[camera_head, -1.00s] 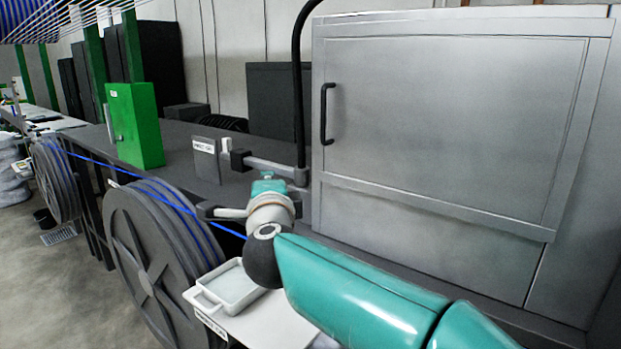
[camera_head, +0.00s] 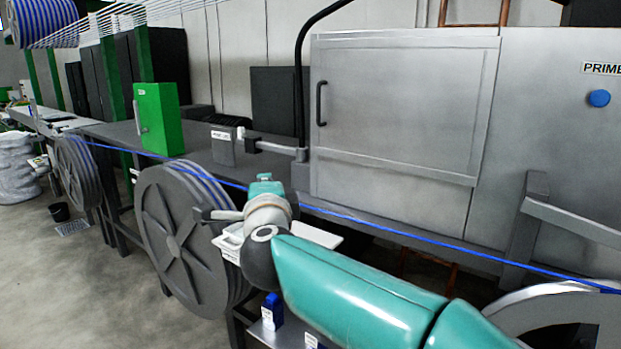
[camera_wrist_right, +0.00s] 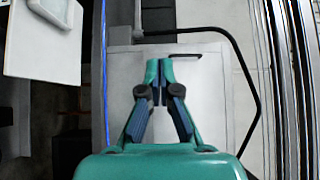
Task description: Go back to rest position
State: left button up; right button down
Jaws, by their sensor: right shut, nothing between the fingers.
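My right gripper (camera_head: 265,186) is in the middle of the head view at the end of my teal arm, mostly hidden by its own wrist. In the right wrist view its two fingers (camera_wrist_right: 158,72) are together and empty, in front of the grey cabinet. The blue cable (camera_head: 400,232) runs taut across the head view, from the far left to the lower right, passing near my right wrist. It also shows in the right wrist view (camera_wrist_right: 105,75), left of the fingers. My left gripper is not in view.
A grey cable reel (camera_head: 165,235) and a white tray (camera_head: 228,240) stand close to my right wrist. A green box (camera_head: 160,120) is on the dark bench. The grey cabinet (camera_head: 405,100) stands behind. The floor (camera_head: 90,290) at lower left is open.

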jog(key=w+d+f+g+h, duration=0.2)
jog(key=w+d+f, duration=0.2)
jog(key=d+f, duration=0.6)
jog(key=w+d+f+g+h, duration=0.15)
jog(key=w+d+f, duration=0.25)
jog(key=d+f, duration=0.5)
jog(key=s+d+f+n+g+h, duration=0.1)
jog(key=s+d+f+g, duration=0.2)
jog(key=f, duration=0.9)
jog(key=s+d+f+n+g, duration=0.15)
jog(key=s+d+f, duration=0.25)
jog(key=f, duration=0.9)
jog(key=s+d+f+n+g+y, duration=0.2)
jog(key=s+f+n+g, duration=0.3)
jog(key=s+f, duration=1.3)
jog(key=s+a+n+g+y, duration=0.1)
jog(key=s+a+n+g, duration=0.1)
jog(key=s, duration=0.7)
jog(key=s+a+n+g+y, duration=0.2)
jog(key=s+a+n, duration=0.2)
jog(key=s, duration=0.6)
jog(key=shift+a+f, duration=0.4)
jog(key=shift+a, duration=0.25)
jog(key=shift+w, duration=0.1)
